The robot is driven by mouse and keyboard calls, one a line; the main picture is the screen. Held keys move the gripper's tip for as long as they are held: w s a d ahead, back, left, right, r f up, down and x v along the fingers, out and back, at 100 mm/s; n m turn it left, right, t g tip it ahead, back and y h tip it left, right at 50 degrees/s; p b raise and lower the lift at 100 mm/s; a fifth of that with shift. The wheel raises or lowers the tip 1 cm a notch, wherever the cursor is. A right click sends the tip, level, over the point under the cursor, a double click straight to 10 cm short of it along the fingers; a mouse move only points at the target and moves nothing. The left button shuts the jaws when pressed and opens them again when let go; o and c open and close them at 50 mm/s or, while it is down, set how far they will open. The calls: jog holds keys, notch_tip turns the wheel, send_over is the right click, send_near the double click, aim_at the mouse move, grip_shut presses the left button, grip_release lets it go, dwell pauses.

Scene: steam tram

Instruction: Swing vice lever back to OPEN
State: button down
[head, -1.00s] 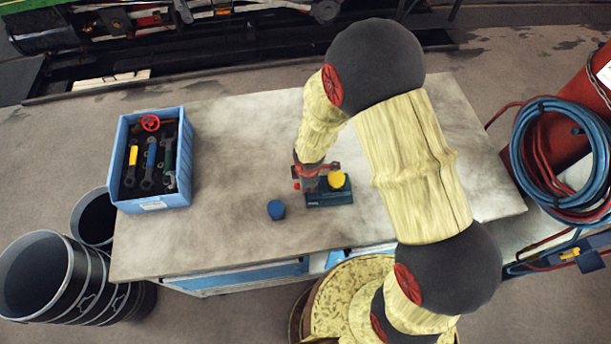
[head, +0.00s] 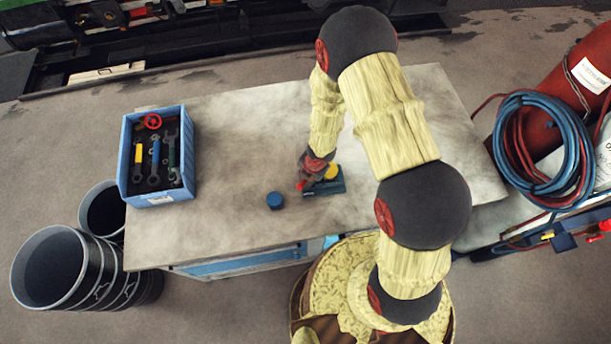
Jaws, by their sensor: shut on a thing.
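The vice (head: 335,187) is a small dark teal block on the workbench, with a round yellow part (head: 331,172) on top. A small red knob (head: 300,186), which looks like the end of the vice lever, shows at the vice's left side. My gripper (head: 307,184) is at that left side, low over the bench, and is shut on the lever. The fingers and most of the lever are too small and too covered by my wrist to make out. Any OPEN marking cannot be read.
A blue cap-like object (head: 275,200) stands on the workbench (head: 230,150) left of the vice. A blue crate (head: 160,199) of tools is at the bench's left end. Black bins (head: 50,268) stand on the floor at left. Coiled hoses (head: 545,150) hang at right.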

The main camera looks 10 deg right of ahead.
jog(key=shift+w+a+r+n, duration=0.15)
jog(key=shift+w+r+n, duration=0.1)
jog(key=shift+w+n, duration=0.2)
jog(key=c, duration=1.8)
grip_release()
jog(key=shift+s+f, duration=0.1)
jog(key=shift+s+f, duration=0.1)
jog(key=shift+s, duration=0.1)
jog(key=shift+s+d+r, duration=0.25)
jog(key=shift+d+r, duration=0.05)
jog(key=shift+r, duration=1.65)
jog(key=shift+s+d+r, duration=0.3)
jog(key=shift+r, duration=1.65)
jog(key=shift+s+d+r, duration=0.25)
jog(key=shift+d+r, duration=0.05)
jog(key=shift+r, duration=1.65)
